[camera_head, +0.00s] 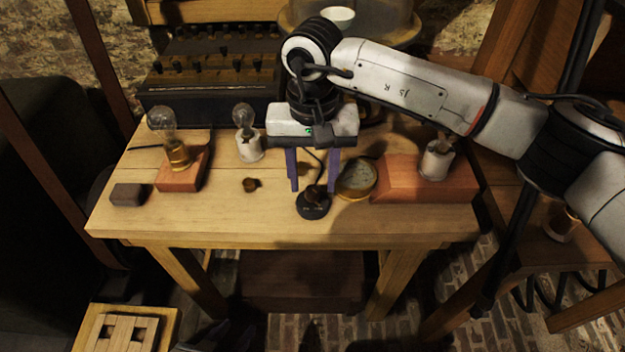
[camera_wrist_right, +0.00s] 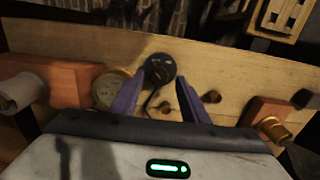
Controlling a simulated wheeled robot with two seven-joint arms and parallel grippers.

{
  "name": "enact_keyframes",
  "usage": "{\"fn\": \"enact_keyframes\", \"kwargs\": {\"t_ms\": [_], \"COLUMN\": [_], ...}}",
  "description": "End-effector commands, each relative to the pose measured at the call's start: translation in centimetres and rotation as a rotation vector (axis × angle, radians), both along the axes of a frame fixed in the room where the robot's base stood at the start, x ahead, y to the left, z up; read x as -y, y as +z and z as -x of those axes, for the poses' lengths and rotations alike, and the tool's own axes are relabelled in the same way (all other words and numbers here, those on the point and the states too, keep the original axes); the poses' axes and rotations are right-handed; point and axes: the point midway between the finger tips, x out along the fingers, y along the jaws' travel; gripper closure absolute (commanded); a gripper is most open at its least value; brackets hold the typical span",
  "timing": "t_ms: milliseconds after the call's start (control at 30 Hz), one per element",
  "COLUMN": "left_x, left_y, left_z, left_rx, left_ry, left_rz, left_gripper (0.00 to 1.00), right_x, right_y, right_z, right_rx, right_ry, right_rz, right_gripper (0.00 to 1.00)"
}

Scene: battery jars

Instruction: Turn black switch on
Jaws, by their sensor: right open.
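The black switch (camera_head: 313,205) is a small round black base with a brownish knob, lying near the front middle of the wooden table. It also shows in the right wrist view (camera_wrist_right: 159,69). My right gripper (camera_head: 313,189) is open and points down, its two purple fingers apart just above and behind the switch in the head view. In the right wrist view the fingertips (camera_wrist_right: 160,77) flank the switch's near side, with nothing held between them. I cannot tell whether the fingers touch the switch. My left gripper is not seen.
A round brass gauge (camera_head: 356,179) lies just right of the switch, beside a red block (camera_head: 425,180). Bulbs on bases (camera_head: 178,152) (camera_head: 247,146) stand further left. A dark box with pegs (camera_head: 212,83) is behind.

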Motion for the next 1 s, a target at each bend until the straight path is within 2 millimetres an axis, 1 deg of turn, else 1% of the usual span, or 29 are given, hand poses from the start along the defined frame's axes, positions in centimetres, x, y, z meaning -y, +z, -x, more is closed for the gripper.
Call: {"fn": "enact_keyframes", "kwargs": {"t_ms": [33,100,200,467,500,567,600,733,1000], "left_x": [-0.1,-0.1,-0.2,-0.3,-0.3,-0.3,-0.3,-0.3,-0.2], "left_y": [0.1,0.2,0.3,0.3,0.3,0.3,0.3,0.4,0.2], "left_z": [0.0,0.0,-0.1,-0.1,-0.2,-0.2,-0.2,-0.2,-0.4], "left_rx": [0.000,0.001,0.003,0.004,0.005,0.005,0.005,0.007,0.011], "left_ry": [0.001,0.004,0.005,0.007,0.007,0.005,0.005,0.005,0.004], "left_rz": [0.000,-0.001,-0.002,-0.001,-0.001,-0.001,-0.001,-0.001,-0.001], "left_gripper": [0.64,0.64,0.64,0.64,0.64,0.64,0.64,0.64,0.64], "right_x": [0.0,0.0,0.0,0.0,0.0,0.0,0.0,0.0,0.0], "right_y": [-0.7,-1.3,-1.9,-2.1,-2.1,-2.1,-2.1,-2.1,-2.1], "right_z": [0.1,0.0,0.0,0.0,0.0,0.0,0.0,0.0,0.0], "right_rx": [-0.004,-0.002,-0.001,-0.001,-0.001,-0.001,-0.001,-0.001,0.001], "right_ry": [-0.001,-0.001,-0.001,-0.001,-0.001,-0.001,-0.001,-0.001,-0.024], "right_rz": [0.000,-0.001,-0.001,-0.001,-0.001,-0.002,-0.002,-0.001,-0.001], "right_gripper": [0.59,0.59,0.59,0.59,0.60,0.71,0.77,0.99,1.00]}}
